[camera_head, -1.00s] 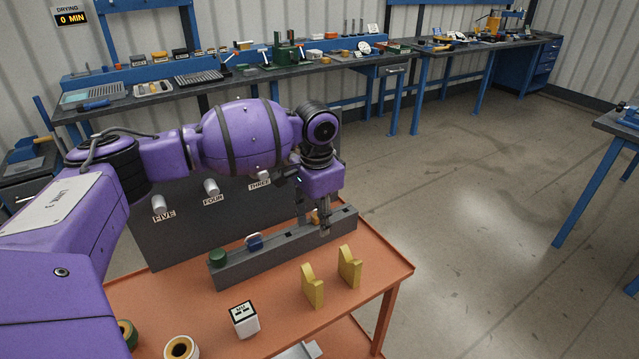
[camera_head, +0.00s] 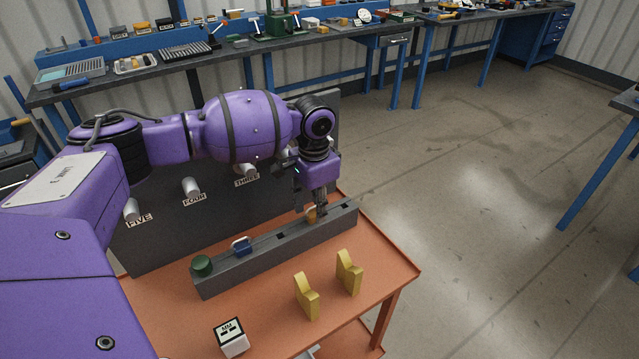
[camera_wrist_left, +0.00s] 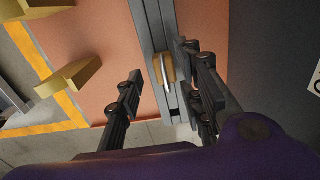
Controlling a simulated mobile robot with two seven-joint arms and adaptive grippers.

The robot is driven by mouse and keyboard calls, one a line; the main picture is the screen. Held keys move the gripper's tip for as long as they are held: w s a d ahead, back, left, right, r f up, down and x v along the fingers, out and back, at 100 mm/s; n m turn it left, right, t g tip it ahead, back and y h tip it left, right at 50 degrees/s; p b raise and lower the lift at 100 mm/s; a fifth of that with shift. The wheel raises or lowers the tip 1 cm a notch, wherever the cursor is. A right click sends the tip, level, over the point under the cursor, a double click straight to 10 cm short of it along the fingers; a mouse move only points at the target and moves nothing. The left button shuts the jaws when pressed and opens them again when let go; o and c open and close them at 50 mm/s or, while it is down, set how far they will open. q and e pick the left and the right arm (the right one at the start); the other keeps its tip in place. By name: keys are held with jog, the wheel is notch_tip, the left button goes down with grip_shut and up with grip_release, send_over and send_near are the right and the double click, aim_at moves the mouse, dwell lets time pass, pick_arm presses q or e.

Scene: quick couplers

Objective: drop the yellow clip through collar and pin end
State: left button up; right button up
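A yellow-orange clip (camera_head: 310,214) stands in a slot of the long grey rack (camera_head: 222,278), partly hidden by my left gripper (camera_head: 322,208). In the left wrist view the clip (camera_wrist_left: 165,68) shows as a tan piece with a thin, bright metal strip along it. The fingers of my left gripper (camera_wrist_left: 160,62) are spread on either side of it, with a gap visible on the left. The gripper points down over the rack. I cannot make out a collar or pin end for certain. My right gripper is not in view.
The rack also holds a blue piece (camera_head: 241,246) and a green piece (camera_head: 201,265). Two yellow notched stands (camera_head: 307,297) (camera_head: 348,273) and a white labelled block (camera_head: 231,338) stand on the orange table (camera_head: 385,262). Behind is a dark panel (camera_head: 160,240) with white pegs.

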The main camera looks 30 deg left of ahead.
pick_arm(q)
jog(key=shift+w+f, duration=0.1)
jog(key=shift+f, duration=0.95)
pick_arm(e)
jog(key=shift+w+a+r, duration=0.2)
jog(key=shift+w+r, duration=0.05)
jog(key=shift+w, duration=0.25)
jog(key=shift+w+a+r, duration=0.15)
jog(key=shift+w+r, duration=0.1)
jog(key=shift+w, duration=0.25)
pick_arm(q)
jog(key=c, duration=0.8)
jog(key=o, duration=0.4)
jog(key=shift+c, duration=0.2)
grip_shut()
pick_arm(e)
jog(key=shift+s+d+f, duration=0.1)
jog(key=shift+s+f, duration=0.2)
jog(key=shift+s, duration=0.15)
